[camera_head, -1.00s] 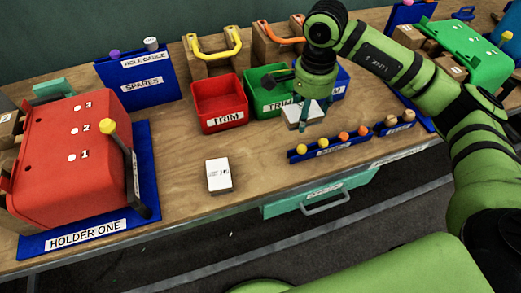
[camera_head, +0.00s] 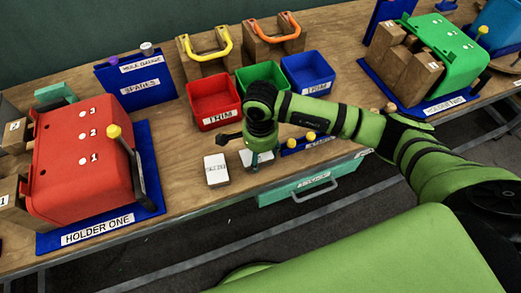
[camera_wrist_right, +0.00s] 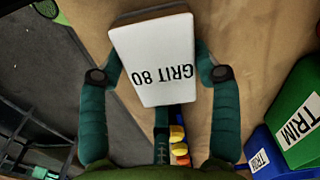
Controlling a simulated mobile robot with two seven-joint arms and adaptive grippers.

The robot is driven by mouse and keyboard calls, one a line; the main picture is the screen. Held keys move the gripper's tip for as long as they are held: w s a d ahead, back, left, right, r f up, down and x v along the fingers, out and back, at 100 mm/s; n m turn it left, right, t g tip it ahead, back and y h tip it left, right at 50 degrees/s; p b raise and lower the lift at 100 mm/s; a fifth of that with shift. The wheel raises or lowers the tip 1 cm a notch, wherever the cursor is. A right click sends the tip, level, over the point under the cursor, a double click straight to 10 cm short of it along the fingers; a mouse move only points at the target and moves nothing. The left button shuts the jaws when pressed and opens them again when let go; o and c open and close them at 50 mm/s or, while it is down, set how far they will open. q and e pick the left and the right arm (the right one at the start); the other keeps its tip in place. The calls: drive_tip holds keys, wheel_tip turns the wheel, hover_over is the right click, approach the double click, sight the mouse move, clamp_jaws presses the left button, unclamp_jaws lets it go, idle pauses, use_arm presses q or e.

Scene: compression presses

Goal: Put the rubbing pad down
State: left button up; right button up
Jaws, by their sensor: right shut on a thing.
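My right gripper (camera_head: 256,160) is shut on a white rubbing pad, whose edge (camera_head: 250,154) shows under the gripper in the head view. In the right wrist view the pad (camera_wrist_right: 155,62) reads GRIT 80 upside down and sits between the two fingers of the gripper (camera_wrist_right: 160,75). I cannot tell whether it touches the table. A second white pad (camera_head: 216,170) lies on the wooden table just left of the held one; its print is too small to read now. My left gripper is not in view.
Red (camera_head: 214,103), green (camera_head: 262,76) and blue (camera_head: 308,74) TRIM bins stand behind the pads. The red HOLDER ONE press (camera_head: 80,165) is at left. A small rack (camera_head: 305,145) with coloured pegs is just right of my gripper. Bare wood (camera_head: 180,185) lies left of the loose pad.

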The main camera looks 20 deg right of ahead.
drive_tip(key=shift+f+b, duration=0.25)
drive_tip(key=shift+b, duration=0.05)
drive_tip(key=o, duration=0.9)
drive_tip(key=shift+r, duration=0.1)
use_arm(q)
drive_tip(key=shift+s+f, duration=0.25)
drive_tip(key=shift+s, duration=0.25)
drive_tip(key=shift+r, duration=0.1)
use_arm(e)
drive_tip(key=shift+r, duration=0.1)
drive_tip(key=shift+r, duration=0.2)
use_arm(q)
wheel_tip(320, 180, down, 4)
drive_tip(key=b, duration=0.3)
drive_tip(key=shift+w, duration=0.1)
use_arm(e)
wheel_tip(320, 180, up, 12)
drive_tip(key=shift+f, duration=0.15)
